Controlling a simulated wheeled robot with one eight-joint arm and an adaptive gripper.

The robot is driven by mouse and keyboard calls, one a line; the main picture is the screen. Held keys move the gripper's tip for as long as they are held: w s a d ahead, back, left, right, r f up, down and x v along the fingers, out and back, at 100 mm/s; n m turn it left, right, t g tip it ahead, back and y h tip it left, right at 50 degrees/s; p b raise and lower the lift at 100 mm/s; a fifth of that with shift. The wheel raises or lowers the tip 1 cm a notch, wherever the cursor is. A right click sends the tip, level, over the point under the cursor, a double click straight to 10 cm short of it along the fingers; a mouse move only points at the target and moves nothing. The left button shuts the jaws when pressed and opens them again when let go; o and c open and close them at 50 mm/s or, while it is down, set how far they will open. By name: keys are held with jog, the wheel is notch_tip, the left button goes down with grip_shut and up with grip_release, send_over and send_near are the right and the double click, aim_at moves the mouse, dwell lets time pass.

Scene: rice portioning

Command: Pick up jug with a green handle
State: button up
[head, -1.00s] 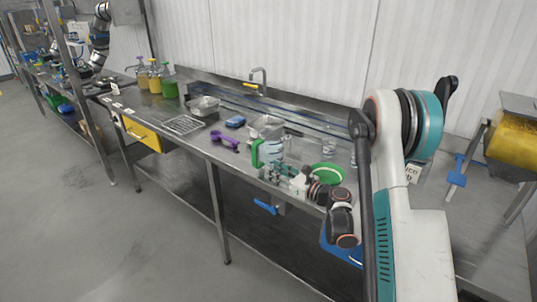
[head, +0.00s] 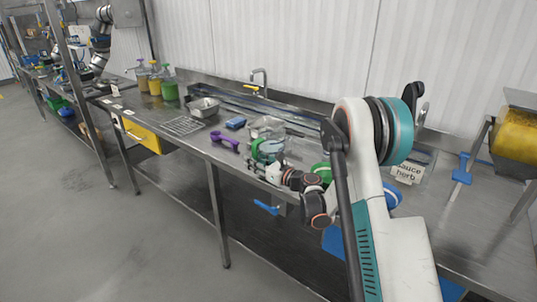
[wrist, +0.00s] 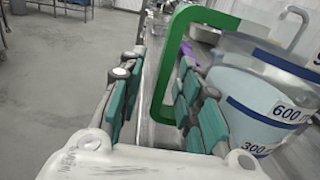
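The jug with a green handle (head: 272,149) stands on the steel bench in the head view, partly behind my gripper (head: 266,167). In the wrist view the jug's clear bluish body (wrist: 262,100), marked 600 and 300, fills the right side. Its green handle (wrist: 163,85) shows as an upright loop. My gripper (wrist: 160,105) is open. Its left finger is on the outer side of the handle bar and its right finger appears in the loop, between bar and body. Contact with the handle cannot be made out.
A purple scoop (head: 225,141) and a blue sponge (head: 236,123) lie left of the jug. A metal pan (head: 204,107) and pump bottles stand farther left. A green bowl (head: 322,171) is right of the jug, partly behind my arm. A tap (head: 259,78) rises behind.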

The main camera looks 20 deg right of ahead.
grip_shut()
jog(key=shift+r, duration=0.15)
dwell(0.4)
